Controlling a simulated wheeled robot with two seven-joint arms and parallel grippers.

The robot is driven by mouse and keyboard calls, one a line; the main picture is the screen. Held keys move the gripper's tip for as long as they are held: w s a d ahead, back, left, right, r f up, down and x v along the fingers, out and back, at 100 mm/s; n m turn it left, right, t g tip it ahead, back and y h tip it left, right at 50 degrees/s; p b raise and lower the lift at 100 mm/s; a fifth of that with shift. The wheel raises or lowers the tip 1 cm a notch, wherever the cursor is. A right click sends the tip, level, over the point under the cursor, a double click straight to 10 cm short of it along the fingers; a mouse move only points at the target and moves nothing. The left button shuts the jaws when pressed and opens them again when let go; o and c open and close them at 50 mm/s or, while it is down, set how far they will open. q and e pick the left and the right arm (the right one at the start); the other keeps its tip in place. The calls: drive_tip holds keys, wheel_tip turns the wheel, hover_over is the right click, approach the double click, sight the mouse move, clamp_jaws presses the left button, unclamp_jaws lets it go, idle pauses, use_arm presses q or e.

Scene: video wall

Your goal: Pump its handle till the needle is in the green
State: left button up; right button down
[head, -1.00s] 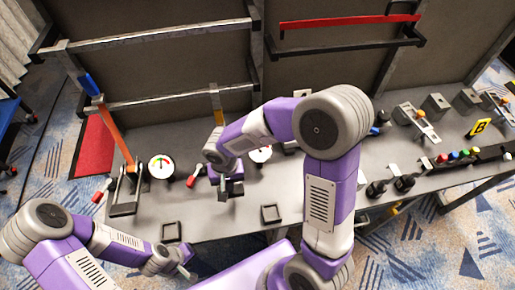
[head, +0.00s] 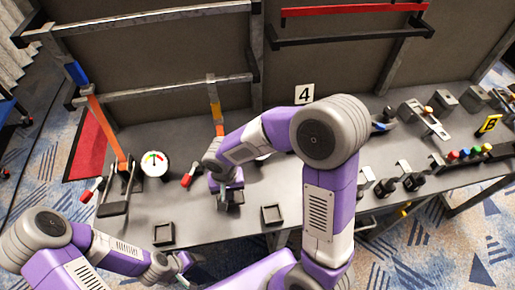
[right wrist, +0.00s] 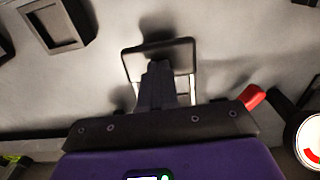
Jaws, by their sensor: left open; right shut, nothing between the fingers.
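The left pump has an orange lever (head: 104,128) with a blue end, a dark handle loop (head: 113,209) and a white dial gauge (head: 154,163) with coloured marks; its exact needle reading is too small to tell. A second orange lever (head: 216,112) stands behind my right arm, with a gauge mostly hidden by that arm. My right gripper (head: 230,197) is shut and empty at a dark handle loop (right wrist: 192,85); its fingers lie across the loop in the right wrist view, contact unclear. A gauge (right wrist: 311,150) with a red mark shows there. My left gripper (head: 186,264) is open near the bench's front edge.
Red-handled levers (head: 187,180) stand beside the pumps. Square dark trays (head: 163,235) lie near the front edge. A sign marked 4 (head: 304,94) stands at the back. Knobs and coloured buttons (head: 464,153) fill the right side. Rails (head: 165,94) run across the back wall.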

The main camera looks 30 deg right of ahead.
drive_tip(key=shift+f+b, duration=0.95)
drive_tip(key=shift+f, duration=0.4)
wheel_tip(320, 180, up, 10)
drive_tip(key=p, duration=0.7)
drive_tip(key=shift+f, duration=0.15)
